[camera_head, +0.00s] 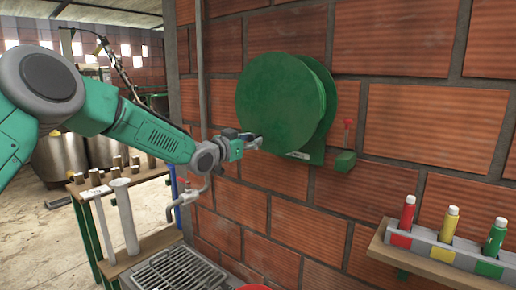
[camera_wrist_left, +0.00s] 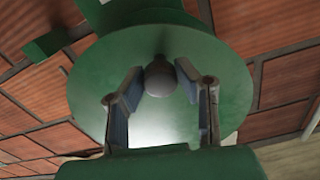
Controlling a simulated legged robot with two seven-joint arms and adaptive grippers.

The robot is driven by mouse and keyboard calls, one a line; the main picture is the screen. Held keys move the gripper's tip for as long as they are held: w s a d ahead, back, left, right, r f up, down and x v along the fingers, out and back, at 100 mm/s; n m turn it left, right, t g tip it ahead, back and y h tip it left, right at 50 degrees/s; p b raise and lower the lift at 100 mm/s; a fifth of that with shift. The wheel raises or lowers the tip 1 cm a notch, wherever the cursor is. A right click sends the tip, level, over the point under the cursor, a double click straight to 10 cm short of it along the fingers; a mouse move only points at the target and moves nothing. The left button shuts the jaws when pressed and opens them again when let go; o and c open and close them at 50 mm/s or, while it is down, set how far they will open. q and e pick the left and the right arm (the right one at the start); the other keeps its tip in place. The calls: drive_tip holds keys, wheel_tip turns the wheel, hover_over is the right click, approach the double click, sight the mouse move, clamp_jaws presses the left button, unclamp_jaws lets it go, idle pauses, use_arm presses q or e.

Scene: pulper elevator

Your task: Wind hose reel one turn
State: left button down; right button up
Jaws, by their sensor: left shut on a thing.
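The green hose reel (camera_head: 281,92) is fixed to the brick wall, its round face turned toward the left. My left gripper (camera_head: 256,143) reaches in from the left at the lower edge of the reel's face. In the left wrist view, the reel's disc (camera_wrist_left: 150,50) fills the middle, and a dark round crank knob (camera_wrist_left: 160,77) stands out from it. The fingers of my left gripper (camera_wrist_left: 160,90) are on both sides of the knob, shut on it. The knob is hidden by the gripper in the head view. My right gripper does not show.
A small green box with a red-tipped lever (camera_head: 346,160) is on the wall right of the reel. A shelf with red, yellow and green bottles (camera_head: 447,256) is at the lower right. A tap (camera_head: 187,193), a rack of tubes (camera_head: 124,215) and a metal grate (camera_head: 175,272) lie below my arm.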

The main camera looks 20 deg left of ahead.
sight(244, 103)
use_arm(q)
drive_tip(key=a+r+m, duration=0.1)
drive_tip(key=m, duration=0.1)
drive_tip(key=w+a+r+m, duration=0.1)
drive_tip(key=a, duration=0.1)
drive_tip(key=shift+r+m, duration=0.15)
drive_tip(key=shift+m, duration=0.25)
drive_tip(key=r+m, duration=0.1)
drive_tip(key=a+r+m, duration=0.1)
drive_tip(key=m, duration=0.1)
drive_tip(key=w+a+r+m, duration=0.1)
drive_tip(key=shift+a+r+m, duration=0.2)
drive_tip(key=shift+r+m, duration=0.05)
drive_tip(key=shift+m, duration=0.05)
drive_tip(key=r+m, duration=0.2)
drive_tip(key=m, duration=0.1)
drive_tip(key=shift+w+a+r, duration=0.15)
drive_tip(key=shift+a+r, duration=0.1)
drive_tip(key=shift+a, duration=0.15)
drive_tip(key=shift+a+r+m, duration=0.1)
drive_tip(key=shift+r+m, duration=0.85)
drive_tip(key=shift+m, duration=0.15)
drive_tip(key=c, duration=1.2)
unclamp_jaws()
drive_tip(key=shift+w+f, duration=0.1)
drive_tip(key=shift+w, duration=0.05)
